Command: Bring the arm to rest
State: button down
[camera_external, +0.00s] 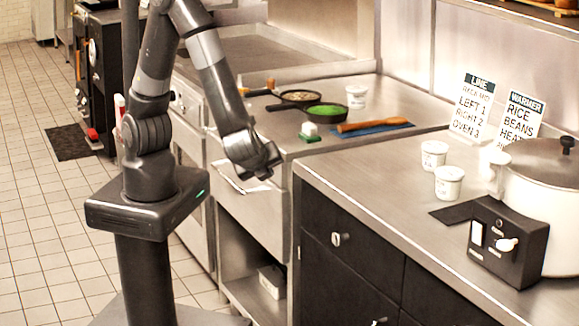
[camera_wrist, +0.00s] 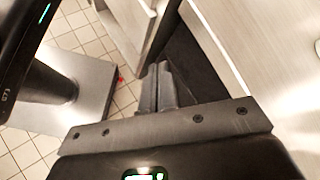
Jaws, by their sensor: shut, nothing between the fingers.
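My gripper (camera_external: 262,170) hangs at the end of my bent arm, in front of the counter edge in the external view. It is beside the gap between the range side and the dark drawers. In the wrist view the two fingers of my gripper (camera_wrist: 157,88) are together, with nothing between them. They point down past the cabinet fronts toward the floor.
Dark drawers (camera_external: 350,262) and the steel counter (camera_external: 365,180) stand right of my gripper. White tubs (camera_external: 449,182) and a large pot (camera_external: 545,190) stand nearer. Tiled floor (camera_external: 40,220) is open at left.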

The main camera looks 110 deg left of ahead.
jog(key=s+r+n+t+h, duration=0.2)
jog(key=s+r+n+h, duration=0.3)
jog(key=r, duration=0.4)
jog(key=s+r+n+t+h, duration=0.3)
jog(key=s+r+n+h, duration=0.1)
jog(key=r, duration=0.6)
jog(key=shift+s+r+n+t+h, duration=0.15)
jog(key=shift+s+n+t+h, duration=0.2)
jog(key=shift+n+h, duration=0.6)
